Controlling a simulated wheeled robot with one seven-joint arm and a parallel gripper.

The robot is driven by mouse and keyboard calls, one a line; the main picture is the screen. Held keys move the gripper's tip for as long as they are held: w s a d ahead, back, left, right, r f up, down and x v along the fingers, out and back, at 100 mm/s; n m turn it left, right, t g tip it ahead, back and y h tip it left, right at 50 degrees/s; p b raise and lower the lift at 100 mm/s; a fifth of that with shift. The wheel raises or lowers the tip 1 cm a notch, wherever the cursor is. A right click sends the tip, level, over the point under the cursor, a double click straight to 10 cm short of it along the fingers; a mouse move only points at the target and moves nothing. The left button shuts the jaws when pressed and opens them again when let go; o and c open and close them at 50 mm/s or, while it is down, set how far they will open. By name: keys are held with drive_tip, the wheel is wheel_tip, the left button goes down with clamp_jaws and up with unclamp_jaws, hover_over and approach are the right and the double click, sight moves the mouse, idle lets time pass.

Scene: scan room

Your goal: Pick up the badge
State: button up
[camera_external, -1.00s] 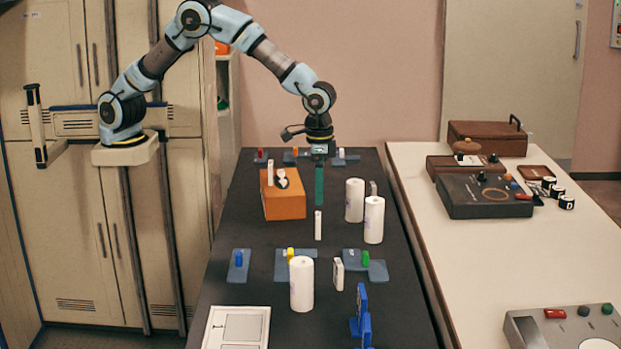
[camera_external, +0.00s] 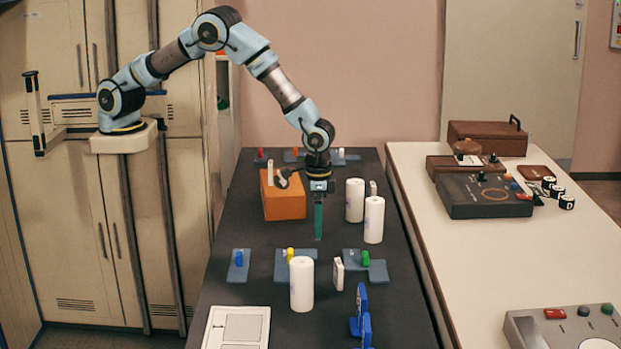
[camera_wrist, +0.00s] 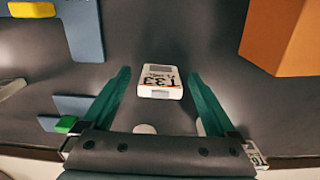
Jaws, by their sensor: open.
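A small white badge (camera_wrist: 160,80) with black and orange print stands on the dark table, seen between my fingertips in the wrist view. In the external view it is hidden behind my gripper (camera_external: 318,236), which points straight down. In the wrist view my gripper (camera_wrist: 159,75) has its two green fingers spread, one on each side of the badge. I see no finger touching it. Another white badge-like piece (camera_external: 338,273) stands nearer the camera, beside a blue pad.
An orange box (camera_external: 284,203) stands left of my gripper, and it also shows in the wrist view (camera_wrist: 283,38). White cylinders (camera_external: 374,220) (camera_external: 355,200) stand to the right, another (camera_external: 301,284) in front. Blue pads (camera_external: 281,270) carry coloured pieces. Blue stands (camera_external: 361,317) are near the front.

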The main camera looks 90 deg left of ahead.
drive_tip(key=c, duration=1.4)
drive_tip(key=shift+r, duration=0.15)
drive_tip(key=shift+c, duration=0.2)
